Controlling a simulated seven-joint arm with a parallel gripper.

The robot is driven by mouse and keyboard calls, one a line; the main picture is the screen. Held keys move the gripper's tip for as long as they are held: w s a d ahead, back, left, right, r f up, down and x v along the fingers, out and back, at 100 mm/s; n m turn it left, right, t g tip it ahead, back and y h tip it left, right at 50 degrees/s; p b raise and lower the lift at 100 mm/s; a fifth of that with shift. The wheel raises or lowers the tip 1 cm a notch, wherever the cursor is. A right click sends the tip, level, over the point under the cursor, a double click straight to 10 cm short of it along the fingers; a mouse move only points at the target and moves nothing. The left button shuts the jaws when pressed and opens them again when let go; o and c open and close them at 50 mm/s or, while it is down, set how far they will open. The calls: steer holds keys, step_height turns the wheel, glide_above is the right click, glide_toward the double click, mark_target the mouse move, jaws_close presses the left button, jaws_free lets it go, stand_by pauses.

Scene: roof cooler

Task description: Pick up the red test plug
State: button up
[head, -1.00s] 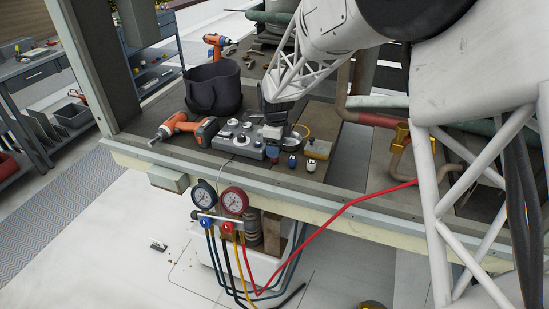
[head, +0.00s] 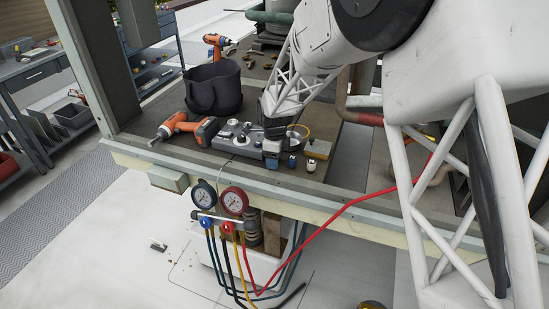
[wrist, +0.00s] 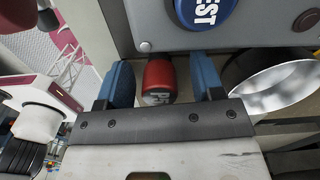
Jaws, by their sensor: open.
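The red test plug (wrist: 158,80), with white lettering, shows in the wrist view between the two blue fingers of my gripper (wrist: 163,82). The fingers are open, one on each side of the plug, and a gap shows on both sides. The plug's near end is close to the gripper's dark front plate. In the head view my gripper (head: 272,158) is low over the work surface, in front of the grey device. The plug is hidden there.
The grey device (head: 235,137) has knobs and, in the wrist view, a blue TEST button (wrist: 203,10). A silver dish (wrist: 280,88) is right of the fingers.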

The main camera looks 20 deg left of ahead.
stand_by(0.5)
steer(key=c, duration=1)
steer(key=shift+r, duration=0.2)
steer(key=shift+r, duration=0.5)
steer(key=shift+s+d+r, duration=0.1)
steer(key=shift+s+r, duration=0.05)
steer(key=shift+r, duration=0.45)
steer(key=shift+s+d+r, duration=0.1)
steer(key=shift+s+r, duration=0.05)
steer(key=shift+r, duration=0.4)
steer(key=s+d, duration=0.2)
steer(key=s, duration=0.2)
steer(key=s+d+r, duration=0.1)
steer(key=s+d, duration=0.2)
steer(key=s, duration=0.1)
steer(key=s+d, duration=0.3)
steer(key=s, duration=0.1)
steer(key=shift+s+d+r, duration=0.15)
steer(key=shift+s+d, duration=0.1)
steer(key=shift+s, duration=0.1)
